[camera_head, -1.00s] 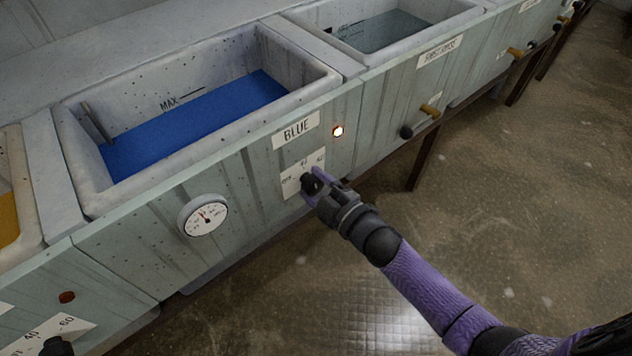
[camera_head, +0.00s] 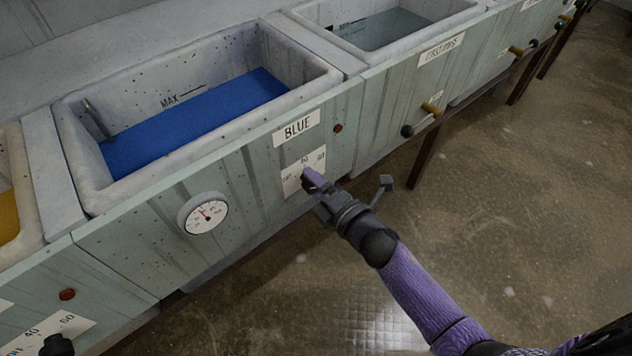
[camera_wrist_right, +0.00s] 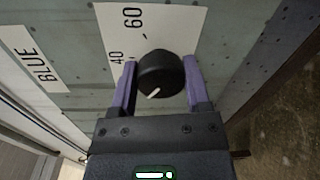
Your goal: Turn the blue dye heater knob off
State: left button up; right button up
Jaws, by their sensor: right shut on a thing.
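The blue dye heater knob (camera_wrist_right: 160,75) is black and round, with a white pointer mark. In the right wrist view it sits between the two purple fingers of my right gripper (camera_wrist_right: 160,63), which is shut on it. The pointer aims lower left, away from the 40 and 60 on the white dial plate (camera_wrist_right: 165,28). In the head view, my right gripper (camera_head: 314,182) covers the knob. The plate's lowest marking is hard to read there. The indicator light (camera_head: 338,128) beside the BLUE label (camera_head: 297,127) is dark. My left gripper is not in view.
The vat of blue dye (camera_head: 130,185) stands above the panel. A round thermometer (camera_head: 205,214) sticks out left of the dial plate. Another black knob (camera_head: 57,346) is at the lower left. Floor in front is open.

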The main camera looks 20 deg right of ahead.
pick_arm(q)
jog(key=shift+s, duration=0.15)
pick_arm(e)
jog(key=shift+f+n, duration=0.1)
jog(key=shift+n, duration=0.3)
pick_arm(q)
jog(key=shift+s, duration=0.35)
pick_arm(e)
jog(key=o, duration=1)
jog(key=shift+o, duration=1.4)
pick_arm(q)
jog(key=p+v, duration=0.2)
jog(key=p, duration=0.1)
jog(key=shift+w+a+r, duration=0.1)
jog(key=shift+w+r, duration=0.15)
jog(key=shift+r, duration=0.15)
pick_arm(e)
jog(key=v, duration=1)
